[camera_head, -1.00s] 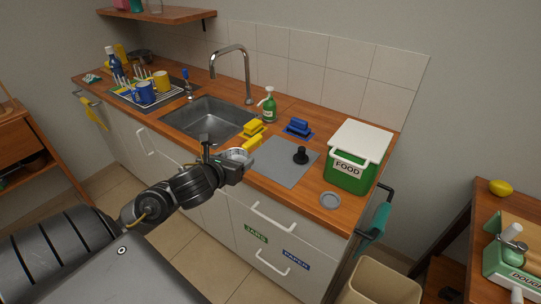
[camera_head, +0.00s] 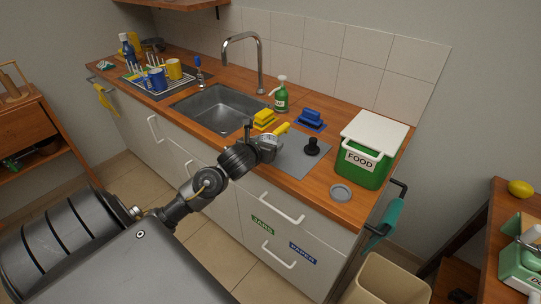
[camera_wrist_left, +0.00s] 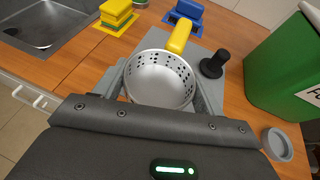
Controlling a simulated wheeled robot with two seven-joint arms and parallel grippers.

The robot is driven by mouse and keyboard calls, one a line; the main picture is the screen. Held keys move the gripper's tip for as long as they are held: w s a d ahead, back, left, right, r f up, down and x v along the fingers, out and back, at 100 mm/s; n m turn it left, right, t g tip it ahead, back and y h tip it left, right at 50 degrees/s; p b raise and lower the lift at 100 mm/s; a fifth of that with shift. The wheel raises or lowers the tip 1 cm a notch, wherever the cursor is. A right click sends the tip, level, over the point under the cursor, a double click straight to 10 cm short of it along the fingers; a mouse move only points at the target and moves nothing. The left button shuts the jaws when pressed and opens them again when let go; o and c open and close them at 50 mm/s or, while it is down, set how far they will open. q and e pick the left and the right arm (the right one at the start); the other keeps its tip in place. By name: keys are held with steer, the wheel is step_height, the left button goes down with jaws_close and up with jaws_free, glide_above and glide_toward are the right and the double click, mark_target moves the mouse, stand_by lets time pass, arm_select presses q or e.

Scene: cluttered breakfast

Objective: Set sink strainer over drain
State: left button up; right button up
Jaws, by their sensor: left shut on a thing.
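The strainer (camera_wrist_left: 160,80) is a pale metal basket with holes and a yellow handle (camera_wrist_left: 180,36) pointing away from me. My left gripper (camera_head: 268,143) is shut on it, with a finger on each side of the basket in the left wrist view. It overlaps the left part of the grey mat (camera_head: 296,166) in the head view; I cannot tell its height. The steel sink (camera_head: 205,107) is empty, to the left and behind the gripper. A dark round patch in the sink floor, perhaps the drain, shows in the left wrist view. My right gripper is not in view.
Yellow sponges (camera_head: 264,118) and a blue block (camera_head: 311,117) lie behind the gripper. A black knobbed piece (camera_head: 311,147) stands on the mat. A green FOOD bin (camera_head: 366,165) and grey dish (camera_head: 341,192) are right. A soap bottle (camera_head: 281,97) and tap (camera_head: 259,65) stand behind.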

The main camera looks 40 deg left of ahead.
arm_select(q)
steer(key=shift+w+a+f, duration=0.2)
steer(key=shift+w+f, duration=0.9)
steer(key=shift+f, duration=0.2)
steer(key=f+p, duration=0.1)
steer(key=f, duration=0.2)
steer(key=shift+w, duration=0.2)
steer(key=shift+f, duration=0.2)
steer(key=shift+f, duration=0.1)
steer(key=shift+f, duration=0.15)
steer(key=o, duration=1)
